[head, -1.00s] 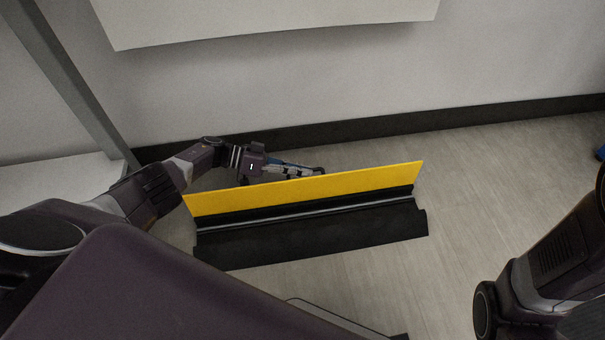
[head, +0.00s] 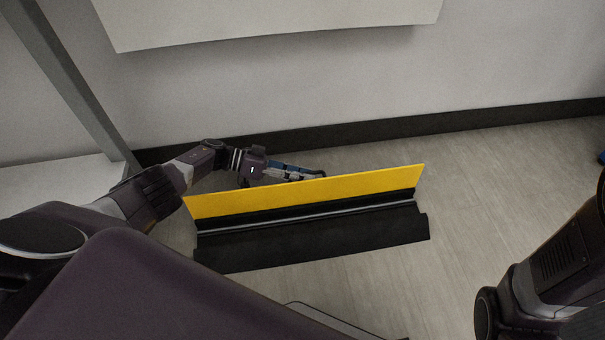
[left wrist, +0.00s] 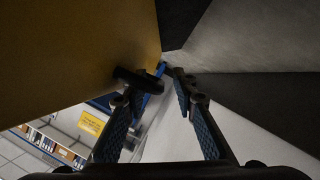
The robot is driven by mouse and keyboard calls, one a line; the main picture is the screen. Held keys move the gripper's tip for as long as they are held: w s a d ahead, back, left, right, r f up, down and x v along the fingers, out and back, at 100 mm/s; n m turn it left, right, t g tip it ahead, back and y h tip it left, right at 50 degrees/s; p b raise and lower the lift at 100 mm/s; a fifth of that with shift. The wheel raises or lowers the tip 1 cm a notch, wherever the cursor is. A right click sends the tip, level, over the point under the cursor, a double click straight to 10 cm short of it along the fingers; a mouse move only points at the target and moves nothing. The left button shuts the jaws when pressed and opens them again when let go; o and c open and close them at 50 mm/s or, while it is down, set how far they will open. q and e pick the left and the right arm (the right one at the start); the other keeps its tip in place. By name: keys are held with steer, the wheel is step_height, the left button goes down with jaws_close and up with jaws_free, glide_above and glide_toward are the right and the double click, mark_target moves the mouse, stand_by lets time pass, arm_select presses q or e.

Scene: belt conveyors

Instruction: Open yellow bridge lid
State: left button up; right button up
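The yellow bridge lid (head: 350,187) stands raised, near upright, along the back edge of the black bridge base (head: 320,237) on the floor. Below it the base's channel and a thin grey strip show. My left gripper (head: 315,175) is behind the lid, on its wall side, close to its top edge; the lid hides part of it. In the left wrist view the lid (left wrist: 75,50) fills the upper left, beside one finger. The two fingers (left wrist: 158,77) are apart with a gap and nothing held between them. Whether a finger touches the lid is unclear. My right gripper is out of view.
A white wall with a dark skirting (head: 400,131) runs behind the bridge, with a narrow floor strip between. A grey post (head: 75,80) stands at left. The floor right of the bridge is clear.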

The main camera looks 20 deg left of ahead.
arm_select(q)
steer(key=v, duration=1.2)
steer(key=shift+d, duration=0.1)
